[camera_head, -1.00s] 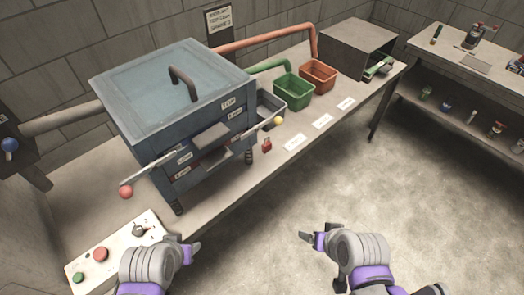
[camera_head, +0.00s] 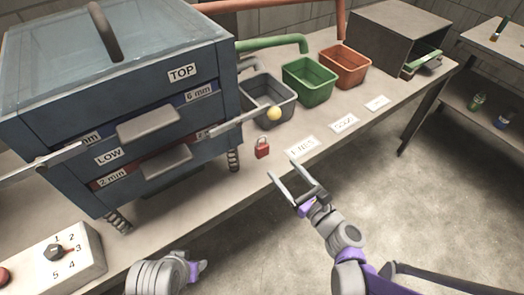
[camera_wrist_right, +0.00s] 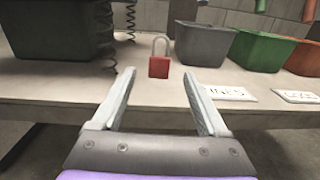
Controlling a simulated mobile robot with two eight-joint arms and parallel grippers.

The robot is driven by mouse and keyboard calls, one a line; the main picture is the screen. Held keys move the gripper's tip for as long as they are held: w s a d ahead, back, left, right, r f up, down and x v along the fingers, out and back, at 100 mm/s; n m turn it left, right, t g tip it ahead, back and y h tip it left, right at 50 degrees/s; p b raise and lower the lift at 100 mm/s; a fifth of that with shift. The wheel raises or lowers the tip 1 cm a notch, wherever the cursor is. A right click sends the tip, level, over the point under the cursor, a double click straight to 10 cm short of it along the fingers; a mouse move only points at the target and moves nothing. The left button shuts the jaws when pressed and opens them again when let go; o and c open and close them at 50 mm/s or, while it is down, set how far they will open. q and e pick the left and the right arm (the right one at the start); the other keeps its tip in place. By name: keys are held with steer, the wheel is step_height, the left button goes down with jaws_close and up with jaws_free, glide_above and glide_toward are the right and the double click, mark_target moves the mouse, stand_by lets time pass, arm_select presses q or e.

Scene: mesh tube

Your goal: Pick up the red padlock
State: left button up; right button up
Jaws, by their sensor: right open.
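The red padlock (camera_head: 262,147) stands on the table near its front edge, to the right of the blue sieve machine. In the right wrist view the padlock (camera_wrist_right: 159,66) is upright with its grey shackle on top, ahead of and between the open fingers. My right gripper (camera_head: 296,184) is open and empty, in front of the table edge and apart from the padlock. It also shows in the right wrist view (camera_wrist_right: 160,100). My left gripper (camera_head: 196,272) is low in the head view, mostly seen from behind, and its fingers cannot be made out.
The blue machine (camera_head: 130,100) has a lever with a yellow knob (camera_head: 274,113) close above the padlock. Grey (camera_head: 268,98), green (camera_head: 309,82) and orange (camera_head: 345,67) bins stand behind. A white label card (camera_head: 302,147) lies right of the padlock. A dial box (camera_head: 60,250) is at lower left.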

mark_target(263, 143)
steer(key=x, duration=0.4)
steer(key=shift+a, duration=0.1)
steer(key=shift+r+b+x, duration=0.1)
steer(key=shift+b+x, duration=0.2)
steer(key=shift+x, duration=1.1)
steer(key=shift+r+b+x, duration=0.15)
steer(key=shift+b+x, duration=0.15)
steer(key=shift+x, duration=1.1)
jaws_close()
